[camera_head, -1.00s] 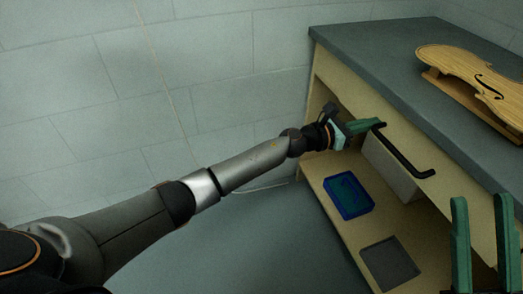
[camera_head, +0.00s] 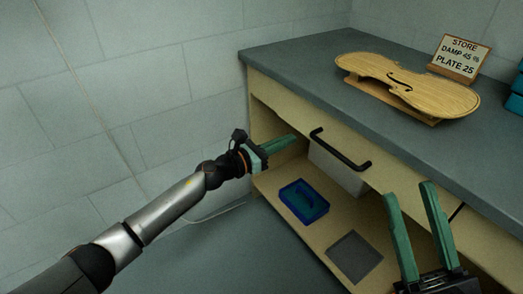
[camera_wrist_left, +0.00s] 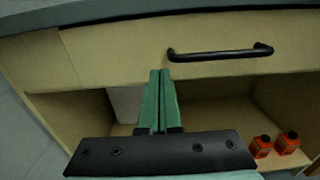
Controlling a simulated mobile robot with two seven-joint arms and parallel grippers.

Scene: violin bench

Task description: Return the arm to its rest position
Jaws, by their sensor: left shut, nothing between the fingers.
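My left gripper (camera_head: 291,138) reaches in from the left in front of the bench. Its green fingers are together with nothing between them. It also shows in the left wrist view (camera_wrist_left: 161,74), below and left of the black drawer handle (camera_wrist_left: 222,52). In the head view the handle (camera_head: 340,150) is to the right of the fingertips, with a gap between them. The drawer front (camera_wrist_left: 120,50) looks flush with the bench. My right gripper (camera_head: 412,188) is at the lower right, with its green fingers spread and empty.
A violin plate (camera_head: 405,85) lies on a wooden support on the bench top (camera_head: 290,55), by a sign (camera_head: 461,57). Below are a blue tray (camera_head: 304,201), a grey square (camera_head: 354,256) and a pale bin (camera_head: 335,172). Orange bottles (camera_wrist_left: 275,145) stand on the shelf.

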